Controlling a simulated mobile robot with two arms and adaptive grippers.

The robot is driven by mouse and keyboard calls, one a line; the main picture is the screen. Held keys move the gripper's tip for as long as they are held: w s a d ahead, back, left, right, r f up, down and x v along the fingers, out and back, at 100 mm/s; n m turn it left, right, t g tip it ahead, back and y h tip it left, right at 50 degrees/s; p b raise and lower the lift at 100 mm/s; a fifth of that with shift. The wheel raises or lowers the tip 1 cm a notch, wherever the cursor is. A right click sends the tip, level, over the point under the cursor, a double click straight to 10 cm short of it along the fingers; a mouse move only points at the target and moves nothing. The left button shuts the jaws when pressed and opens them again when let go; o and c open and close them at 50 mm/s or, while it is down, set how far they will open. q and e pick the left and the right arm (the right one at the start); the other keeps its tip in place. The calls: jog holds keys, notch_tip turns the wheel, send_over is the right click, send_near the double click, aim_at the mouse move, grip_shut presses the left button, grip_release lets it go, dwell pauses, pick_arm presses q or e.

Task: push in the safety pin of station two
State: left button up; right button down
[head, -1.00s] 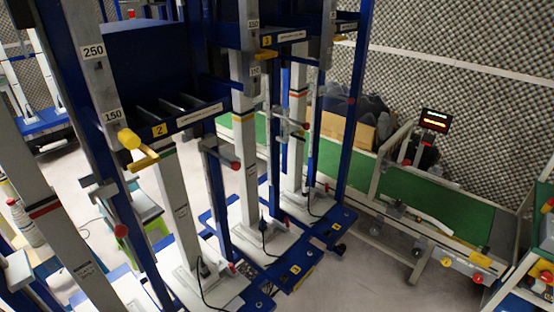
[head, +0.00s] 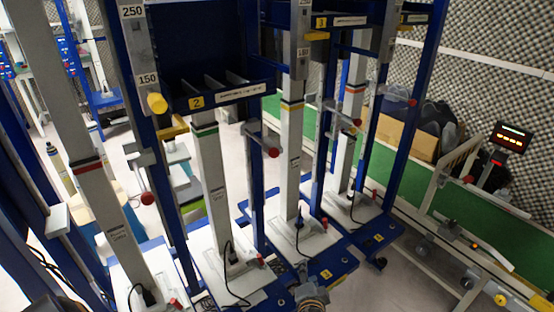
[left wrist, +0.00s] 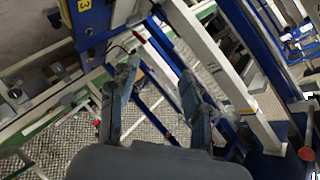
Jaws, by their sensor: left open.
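Station two's blue bin (head: 235,94) carries a yellow "2" label in the head view. A yellow cylindrical knob (head: 157,103) sticks out of the blue post left of it, below the "150" mark; it looks like the safety pin, but I cannot tell how far in it sits. A yellow wedge-shaped part (head: 173,131) is just below. My left gripper (left wrist: 158,72) shows in the left wrist view, its two grey fingers apart with nothing between them. I cannot make it out clearly in the head view. My right gripper is not in view.
Red-tipped knobs, such as one on station two's left post (head: 148,198), stick out from the posts. White columns stand on bases with black cables. A green conveyor (head: 478,222) runs at the right. A yellow "3" label (left wrist: 84,5) shows in the left wrist view.

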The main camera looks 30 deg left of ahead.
pick_arm(q)
notch_tip(320, 180, up, 17)
jog(key=w+a+n+t+y+b, duration=0.1)
jog(key=w+a+n+t+y, duration=0.15)
jog(key=y, duration=0.25)
jog(key=n+g+y, duration=0.1)
jog(key=n+y, duration=0.3)
jog(key=y, duration=0.1)
send_near(276, 154)
jog(key=p+x, duration=0.3)
jog(key=x, duration=0.6)
jog(key=shift+w+a+p, duration=0.2)
jog(key=shift+p, duration=0.15)
jog(key=shift+w+a+r, duration=0.1)
jog(key=shift+w+a, duration=0.35)
jog(key=shift+a, duration=0.1)
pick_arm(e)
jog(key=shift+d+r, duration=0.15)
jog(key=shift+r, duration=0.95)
pick_arm(q)
jog(key=shift+c, duration=0.4)
grip_shut()
